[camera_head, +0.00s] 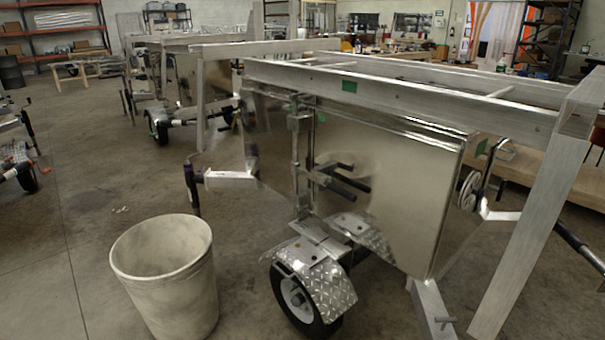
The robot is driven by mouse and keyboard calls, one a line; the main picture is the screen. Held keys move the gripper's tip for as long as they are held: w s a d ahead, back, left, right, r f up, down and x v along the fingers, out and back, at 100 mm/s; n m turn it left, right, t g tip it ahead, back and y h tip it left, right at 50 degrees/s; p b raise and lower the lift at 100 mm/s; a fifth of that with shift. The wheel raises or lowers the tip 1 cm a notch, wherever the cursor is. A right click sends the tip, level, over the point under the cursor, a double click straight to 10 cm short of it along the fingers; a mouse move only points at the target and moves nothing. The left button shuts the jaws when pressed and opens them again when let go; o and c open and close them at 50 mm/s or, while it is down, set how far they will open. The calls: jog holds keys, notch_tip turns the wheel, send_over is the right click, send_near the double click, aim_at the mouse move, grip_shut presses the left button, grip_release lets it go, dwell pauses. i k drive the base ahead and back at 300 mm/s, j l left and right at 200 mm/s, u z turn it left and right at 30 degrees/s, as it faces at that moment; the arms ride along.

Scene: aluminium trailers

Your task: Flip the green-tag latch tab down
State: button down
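An aluminium trailer (400,175) stands in the middle and right of the head view. A green tag (349,86) is on its upper front rail. A smaller green mark (321,117) sits beside the upright latch post (301,150), and another green patch (482,147) shows near the right side. Black bar handles (345,183) stick out beside the post. I cannot tell which part is the latch tab or how it is turned. My gripper is not in view.
A pale bin (165,270) stands on the floor at lower left. A wheel (298,300) under a tread-plate fender (325,280) is at the bottom middle. A slanted aluminium leg (525,220) stands at right. Open concrete floor (70,200) lies at left. More trailers stand behind.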

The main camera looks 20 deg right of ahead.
aim_at(319, 177)
jog(key=i+j+z, duration=0.1)
jog(key=i, duration=1.25)
